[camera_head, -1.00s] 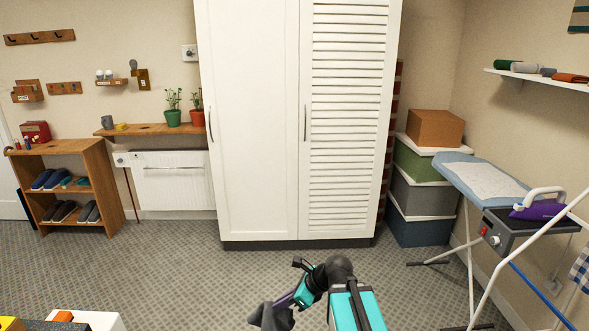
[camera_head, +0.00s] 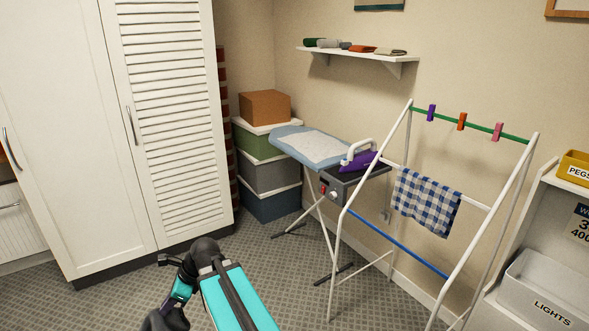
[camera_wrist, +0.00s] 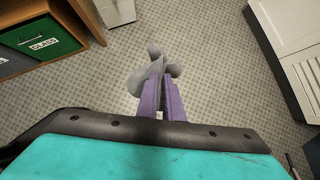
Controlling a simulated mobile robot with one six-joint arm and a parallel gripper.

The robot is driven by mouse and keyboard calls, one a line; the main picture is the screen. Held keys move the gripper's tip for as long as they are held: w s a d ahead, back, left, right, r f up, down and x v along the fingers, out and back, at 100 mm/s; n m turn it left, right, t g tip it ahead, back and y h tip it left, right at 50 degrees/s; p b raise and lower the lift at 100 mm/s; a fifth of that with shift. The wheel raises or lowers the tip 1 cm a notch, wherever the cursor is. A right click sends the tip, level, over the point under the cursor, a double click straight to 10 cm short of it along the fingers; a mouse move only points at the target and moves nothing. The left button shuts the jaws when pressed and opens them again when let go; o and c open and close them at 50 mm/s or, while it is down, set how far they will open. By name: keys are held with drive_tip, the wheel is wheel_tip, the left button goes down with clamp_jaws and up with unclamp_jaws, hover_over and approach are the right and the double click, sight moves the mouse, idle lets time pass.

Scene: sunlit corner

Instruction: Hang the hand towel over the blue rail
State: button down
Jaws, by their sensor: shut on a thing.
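My gripper (camera_wrist: 159,84), with purple fingers, is shut on a bunched grey cloth, the hand towel (camera_wrist: 155,62), which bulges past the fingertips in the wrist view. In the head view the towel (camera_head: 166,320) shows dark at the bottom edge, below my gripper (camera_head: 176,303), held clear of the rack. The blue rail (camera_head: 398,248) is the low bar of a white drying rack (camera_head: 344,225) at the right. It is bare. The gripper is well to the left of it and nearer to me.
A blue checked cloth (camera_head: 428,202) hangs on the rack's white middle bar. The green top rail (camera_head: 470,125) carries pegs. An ironing board (camera_head: 300,140) with a purple iron (camera_head: 360,162) stands behind. A tall white cabinet (camera_head: 165,120) is at left. Open carpet lies between.

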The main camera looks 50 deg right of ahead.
drive_tip(key=s+d+r+m+h+p, duration=0.15)
drive_tip(key=d+r, duration=0.25)
drive_tip(key=d, duration=0.7)
drive_tip(key=s+d+r+m+g+h+p, duration=0.1)
drive_tip(key=s+d+r+m+h, duration=0.2)
drive_tip(key=d, duration=0.8)
drive_tip(key=s+d+r+m+h+p, duration=0.1)
drive_tip(key=s+d+r+h+p, duration=0.2)
drive_tip(key=d, duration=0.9)
drive_tip(key=s+d+r+m+g+h+p, duration=0.1)
drive_tip(key=s+d+r+m+g+h, duration=0.1)
drive_tip(key=s+d+r, duration=0.7)
drive_tip(key=s+d+r+m+g+h+p, duration=0.1)
drive_tip(key=s+d+r+m, duration=0.4)
drive_tip(key=s+d+r, duration=0.5)
drive_tip(key=s+d+g+h, duration=0.1)
drive_tip(key=s+d+g, duration=0.1)
drive_tip(key=s+d, duration=0.2)
drive_tip(key=shift+d+r+g, duration=0.25)
drive_tip(key=shift+d+g, duration=0.05)
drive_tip(key=shift+d, duration=0.75)
drive_tip(key=shift+d+h, duration=0.1)
drive_tip(key=shift+h, duration=0.15)
